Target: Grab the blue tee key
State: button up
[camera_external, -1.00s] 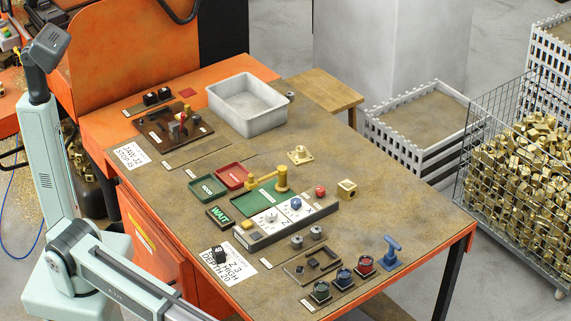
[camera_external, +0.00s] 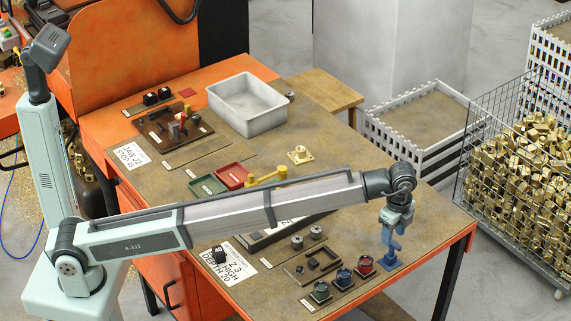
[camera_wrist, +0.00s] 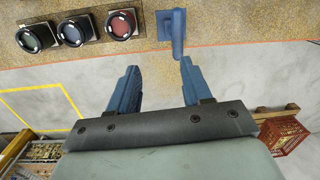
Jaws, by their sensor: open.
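The blue tee key (camera_external: 386,258) stands on a square blue base near the table's right front corner, with its upper part overlapped by my gripper in the external view. In the wrist view the blue tee key (camera_wrist: 178,30) is at the top, right of the red knob, its end reaching down toward the space between the jaws. My gripper (camera_external: 397,228) points down right above the key. In the wrist view my gripper (camera_wrist: 158,72) has its two blue fingers spread apart with nothing between them. I cannot tell whether a finger touches the key.
Red (camera_external: 365,265), blue (camera_external: 343,276) and green (camera_external: 320,290) knobs sit in a row left of the key. A black-parts tray (camera_external: 313,265) lies behind them. The table edge (camera_external: 440,248) is close on the right. A grey bin (camera_external: 250,128) stands farther back.

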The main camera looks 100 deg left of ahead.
aim_at(393, 241)
jog(key=a+r+m, duration=0.1)
jog(key=a+r, duration=0.3)
jog(key=shift+h, duration=0.4)
notch_tip(393, 241, down, 8)
jog(key=shift+w+f, duration=0.1)
jog(key=shift+f, duration=0.1)
jog(key=shift+w+d+f, duration=0.1)
jog(key=shift+d+f, duration=0.05)
jog(key=shift+f, duration=2.6)
grip_shut()
